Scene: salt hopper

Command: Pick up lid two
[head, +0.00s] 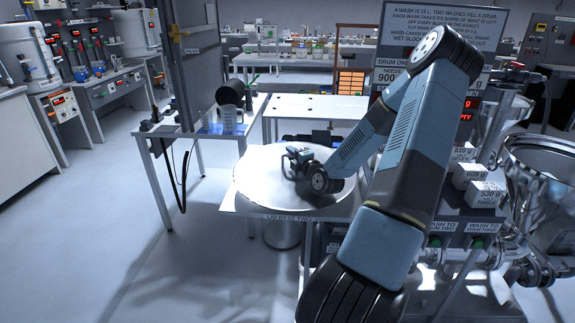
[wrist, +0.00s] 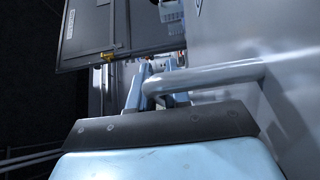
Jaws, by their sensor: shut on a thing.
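Lid two (head: 258,192) is a wide round silver disc in the head view, at the rest labelled LID REST TWO (head: 287,218). It lies about level; I cannot tell whether it touches the rest. My gripper (head: 291,160) is over the middle of the lid. In the wrist view the lid's grey face (wrist: 285,45) fills the right side, and its bent bar handle (wrist: 215,76) runs into my gripper (wrist: 150,88). The gripper is shut on this handle. In the head view the handle is mostly hidden by my gripper and arm.
A table with a dark cylinder (head: 229,94) and clear beakers (head: 230,118) stands behind left. A white table (head: 320,106) is behind the lid. Labelled weights (head: 486,194) and metal vessels (head: 545,185) crowd the right. Open floor (head: 150,245) lies left.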

